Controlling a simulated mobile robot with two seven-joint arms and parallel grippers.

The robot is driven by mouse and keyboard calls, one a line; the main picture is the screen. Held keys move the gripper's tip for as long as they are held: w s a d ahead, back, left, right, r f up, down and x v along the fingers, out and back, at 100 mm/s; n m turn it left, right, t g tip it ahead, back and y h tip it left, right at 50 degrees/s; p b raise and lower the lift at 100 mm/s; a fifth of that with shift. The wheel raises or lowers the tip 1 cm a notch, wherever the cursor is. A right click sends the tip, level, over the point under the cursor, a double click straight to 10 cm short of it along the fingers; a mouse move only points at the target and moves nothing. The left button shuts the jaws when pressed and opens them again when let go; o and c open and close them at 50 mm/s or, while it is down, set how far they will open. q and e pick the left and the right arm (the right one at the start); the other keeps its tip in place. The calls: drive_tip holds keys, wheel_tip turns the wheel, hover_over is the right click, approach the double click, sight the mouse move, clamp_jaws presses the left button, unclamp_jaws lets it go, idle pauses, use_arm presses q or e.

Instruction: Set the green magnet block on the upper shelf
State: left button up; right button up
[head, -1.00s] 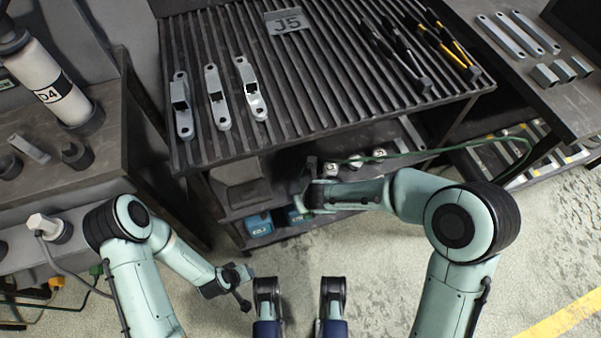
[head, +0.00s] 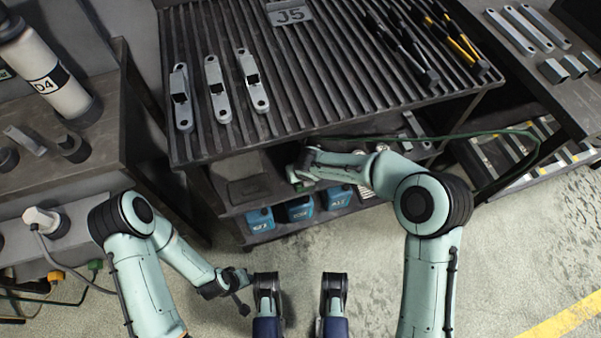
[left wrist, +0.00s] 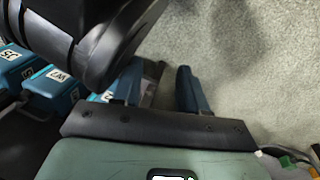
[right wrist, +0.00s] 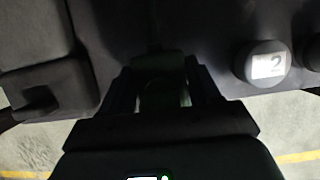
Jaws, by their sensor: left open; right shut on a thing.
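My right gripper (head: 297,174) reaches in under the slatted bench top, at the front of the upper shelf (head: 238,209). In the right wrist view its fingers (right wrist: 163,92) are shut on a dark greenish piece (right wrist: 163,97), which I take to be the green magnet block. That view is dark, and whether the block touches the shelf cannot be told. My left gripper (head: 241,283) is open and empty, low over the floor in front of the bench; its spread fingers (left wrist: 160,92) show in the left wrist view.
A dark box (head: 247,187) stands on the upper shelf, left of my right gripper. A round piece marked 2 (right wrist: 263,64) is to the right in the right wrist view. Blue battery packs (head: 300,209) stand on the lower shelf. The bench top (head: 300,95) overhangs.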

drive_tip(key=shift+r, duration=0.2)
drive_tip(key=shift+f, duration=0.15)
drive_tip(key=o, duration=1.6)
drive_tip(key=shift+f, duration=0.1)
